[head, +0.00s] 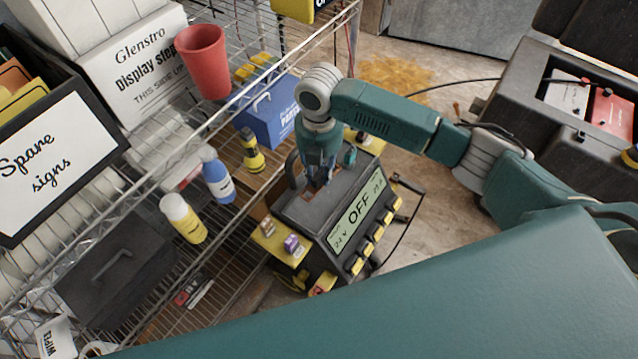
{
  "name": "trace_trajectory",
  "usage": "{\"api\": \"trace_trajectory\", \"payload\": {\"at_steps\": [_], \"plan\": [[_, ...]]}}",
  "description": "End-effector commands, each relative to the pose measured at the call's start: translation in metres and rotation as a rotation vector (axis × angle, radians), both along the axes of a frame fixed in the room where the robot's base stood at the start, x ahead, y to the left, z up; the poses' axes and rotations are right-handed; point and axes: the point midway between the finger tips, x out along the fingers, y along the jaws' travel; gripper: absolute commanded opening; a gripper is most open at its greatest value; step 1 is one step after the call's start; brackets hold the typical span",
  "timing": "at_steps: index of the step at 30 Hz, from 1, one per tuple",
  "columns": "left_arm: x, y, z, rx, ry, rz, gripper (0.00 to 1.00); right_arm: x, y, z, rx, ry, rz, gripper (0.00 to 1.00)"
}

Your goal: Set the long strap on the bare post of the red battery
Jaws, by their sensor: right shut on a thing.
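The red battery (611,112) sits in an open dark bay at the far right, beside a pale battery (566,100). Small dark parts show on their tops, but I cannot tell which post is bare. My right gripper (319,182) points down over the grey top of the charger (318,203), well to the left of the red battery. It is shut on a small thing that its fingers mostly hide. I cannot make out the long strap. My left gripper is not in view.
The charger's display (357,211) reads OFF. Its yellow side tray (268,240) holds small parts, including a purple one (293,243). A wire rack with bottles, boxes and a red cup (204,62) stands left. A black cable (455,83) runs toward the battery bay.

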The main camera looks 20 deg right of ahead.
Motion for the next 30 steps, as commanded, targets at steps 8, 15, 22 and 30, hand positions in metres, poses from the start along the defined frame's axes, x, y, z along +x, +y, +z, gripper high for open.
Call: {"api": "trace_trajectory", "payload": {"at_steps": [8,15,22,30], "plan": [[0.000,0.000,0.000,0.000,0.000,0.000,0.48,0.001,0.000,0.078,0.001,-0.004,0.000,0.00],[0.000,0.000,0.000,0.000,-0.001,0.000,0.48,0.000,0.000,0.112,0.001,0.000,0.000,0.00],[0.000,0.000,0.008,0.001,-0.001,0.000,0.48,0.000,0.000,0.124,0.000,0.001,0.000,0.00],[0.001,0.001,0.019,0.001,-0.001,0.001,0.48,0.000,0.000,0.132,0.000,0.001,0.000,0.00]]}}
